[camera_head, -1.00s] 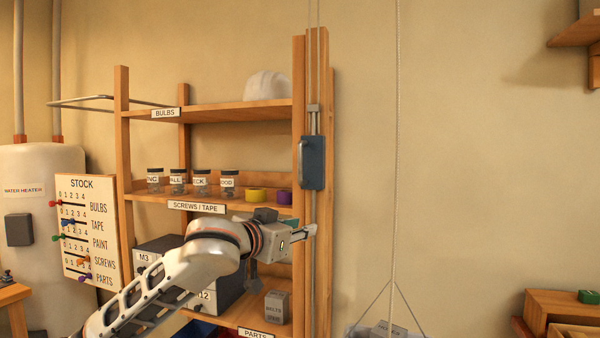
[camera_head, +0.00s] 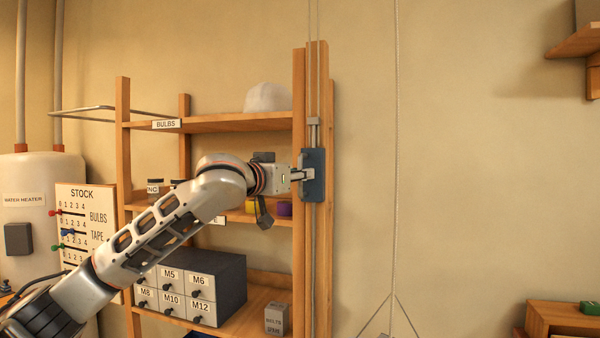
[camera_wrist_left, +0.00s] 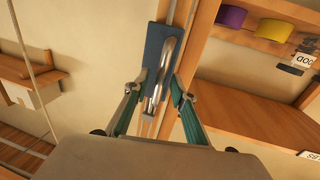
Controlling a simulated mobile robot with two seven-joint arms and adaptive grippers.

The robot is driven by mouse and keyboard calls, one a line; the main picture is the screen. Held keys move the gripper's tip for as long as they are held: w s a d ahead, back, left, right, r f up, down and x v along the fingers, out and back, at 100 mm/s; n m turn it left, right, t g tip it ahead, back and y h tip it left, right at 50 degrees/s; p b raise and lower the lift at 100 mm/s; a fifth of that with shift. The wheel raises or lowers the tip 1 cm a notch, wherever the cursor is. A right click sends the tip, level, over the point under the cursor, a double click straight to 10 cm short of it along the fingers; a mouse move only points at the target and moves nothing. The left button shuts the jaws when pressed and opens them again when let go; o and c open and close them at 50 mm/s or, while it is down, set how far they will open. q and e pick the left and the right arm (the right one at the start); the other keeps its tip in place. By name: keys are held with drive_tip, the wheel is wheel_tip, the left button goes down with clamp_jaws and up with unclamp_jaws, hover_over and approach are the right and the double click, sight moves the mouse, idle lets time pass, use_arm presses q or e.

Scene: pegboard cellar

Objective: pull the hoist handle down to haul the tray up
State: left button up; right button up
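The hoist handle is a metal bar (camera_wrist_left: 166,65) on a dark blue plate (camera_head: 318,163), set against the upright wooden rail. My left gripper (camera_head: 302,175) is at this plate, coming from the left. In the left wrist view its two green-sided fingers (camera_wrist_left: 157,86) stand apart, one on each side of the bar's lower part. I see no clear grip on the bar. The tray's hanging cords (camera_head: 395,303) spread at the bottom of the head view; the tray itself is below the picture edge. My right gripper is out of view.
A wooden shelf unit (camera_head: 225,124) with a drawer cabinet (camera_head: 220,272), tape rolls and jars stands left of the rail. The hoist rope (camera_head: 397,150) hangs to the right before bare wall. Wooden shelves are at the far right.

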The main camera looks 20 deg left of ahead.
use_arm(q)
drive_tip(key=shift+w+d, duration=0.1)
drive_tip(key=shift+w, duration=0.4)
clamp_jaws()
drive_tip(key=shift+f, duration=0.2)
